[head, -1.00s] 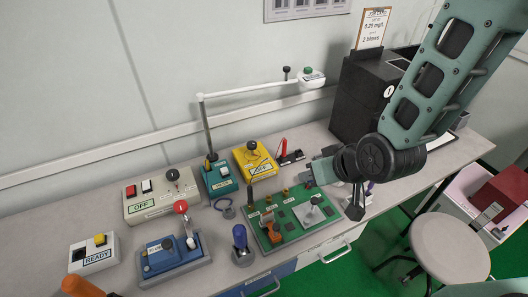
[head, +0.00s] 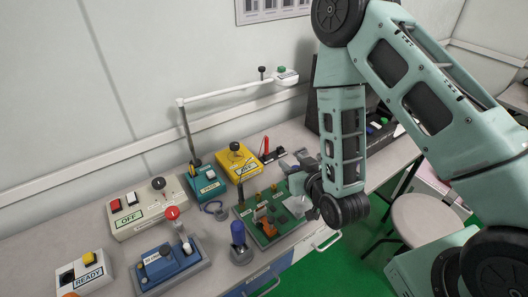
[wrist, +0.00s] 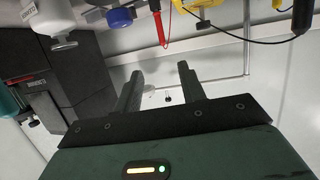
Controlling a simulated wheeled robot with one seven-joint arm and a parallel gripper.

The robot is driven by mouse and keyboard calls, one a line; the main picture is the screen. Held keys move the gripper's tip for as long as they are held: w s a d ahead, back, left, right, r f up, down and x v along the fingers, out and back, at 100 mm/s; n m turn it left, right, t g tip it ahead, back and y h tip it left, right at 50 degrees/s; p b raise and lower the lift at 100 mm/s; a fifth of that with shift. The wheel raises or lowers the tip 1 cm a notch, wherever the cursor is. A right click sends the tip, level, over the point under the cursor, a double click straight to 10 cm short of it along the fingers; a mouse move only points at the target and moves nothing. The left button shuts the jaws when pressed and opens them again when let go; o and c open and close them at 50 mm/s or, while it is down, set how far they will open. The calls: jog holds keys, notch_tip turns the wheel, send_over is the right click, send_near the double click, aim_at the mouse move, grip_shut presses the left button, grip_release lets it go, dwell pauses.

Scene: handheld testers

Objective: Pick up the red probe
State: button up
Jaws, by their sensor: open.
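The red probe (head: 266,146) stands upright by a black holder behind the green circuit board, right of the yellow tester (head: 231,159). In the wrist view the red probe (wrist: 159,27) is at the top, beyond the fingertips, with a thin red lead. My gripper (head: 291,163) is over the board's right end, in front and to the right of the probe. In the wrist view my gripper (wrist: 158,78) has its two fingers apart with nothing between them. The probe's lower end is hard to make out.
The green board (head: 262,237) and a blue-handled tool (head: 238,236) stand in front. A black probe (wrist: 302,16) hangs at the wrist view's upper right. A stool (head: 425,218) stands right of the bench.

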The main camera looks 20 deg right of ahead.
jog(key=shift+f+b+x, duration=0.25)
jog(key=shift+b+x, duration=1.4)
jog(key=shift+b, duration=1.1)
jog(key=p, duration=0.1)
send_near(268, 143)
jog(key=w, duration=0.2)
jog(key=shift+a+f+p+x, duration=0.15)
jog(key=shift+p+x, duration=0.3)
jog(key=shift+x, duration=1.2)
jog(key=shift+a+f+p+x, duration=0.15)
jog(key=shift+p+x, duration=0.25)
jog(key=shift+x, duration=1.25)
jog(key=shift+s+d, duration=0.1)
jog(key=shift+s, duration=0.05)
grip_shut()
